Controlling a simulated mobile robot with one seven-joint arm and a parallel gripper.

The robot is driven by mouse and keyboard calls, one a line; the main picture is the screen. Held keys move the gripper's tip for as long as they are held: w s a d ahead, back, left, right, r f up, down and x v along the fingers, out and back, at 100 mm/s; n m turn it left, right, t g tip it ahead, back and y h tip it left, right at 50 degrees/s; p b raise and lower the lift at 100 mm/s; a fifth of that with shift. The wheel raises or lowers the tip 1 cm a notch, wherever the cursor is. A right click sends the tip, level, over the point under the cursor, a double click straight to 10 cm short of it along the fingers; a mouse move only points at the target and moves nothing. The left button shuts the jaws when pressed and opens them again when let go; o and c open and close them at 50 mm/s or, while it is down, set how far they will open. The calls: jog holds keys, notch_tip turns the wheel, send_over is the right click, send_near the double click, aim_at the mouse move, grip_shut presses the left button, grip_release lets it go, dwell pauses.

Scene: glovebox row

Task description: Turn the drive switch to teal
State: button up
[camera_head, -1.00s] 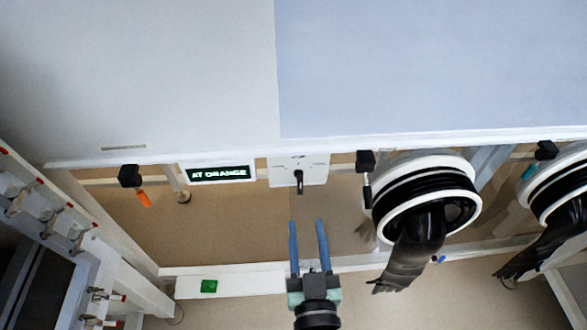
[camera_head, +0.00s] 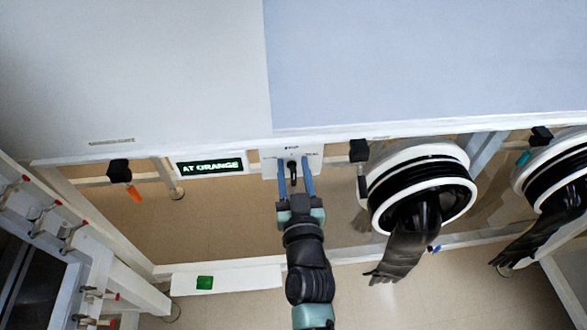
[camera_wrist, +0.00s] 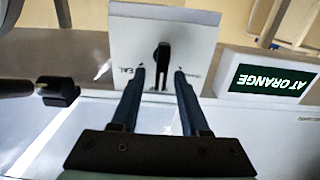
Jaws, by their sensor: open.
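The drive switch is a white panel (camera_head: 270,164) with a small black lever (camera_head: 293,172) at its middle. It hangs on the front edge of the enclosure. In the wrist view the panel (camera_wrist: 190,28) shows the black lever (camera_wrist: 162,60) between my fingertips, with partly hidden lettering beside it. My gripper (camera_head: 295,176) is open, with one blue finger on each side of the lever; I cannot tell whether either touches it. A display (camera_head: 211,167) left of the panel reads "AT ORANGE"; it also shows in the wrist view (camera_wrist: 272,82).
Black glove ports (camera_head: 420,190) with hanging gloves are to the right. A black block with an orange handle (camera_head: 133,192) hangs at the left, and another black block (camera_head: 359,151) is just right of the panel. A white frame with a green patch (camera_head: 204,282) lies below.

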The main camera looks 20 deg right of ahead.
grip_shut()
dwell(0.5)
jog(key=shift+s+d+f+m+b, duration=0.15)
jog(key=shift+m+b, duration=0.1)
jog(key=shift+m, duration=0.7)
jog(key=shift+w+d+m+b, duration=0.1)
jog(key=shift+d+m+b, duration=0.15)
jog(key=shift+m, duration=0.65)
jog(key=shift+s+d+f+m+b, duration=0.1)
jog(key=shift+m+b, duration=0.15)
jog(key=shift+m, duration=0.7)
grip_release()
jog(key=shift+r, duration=0.1)
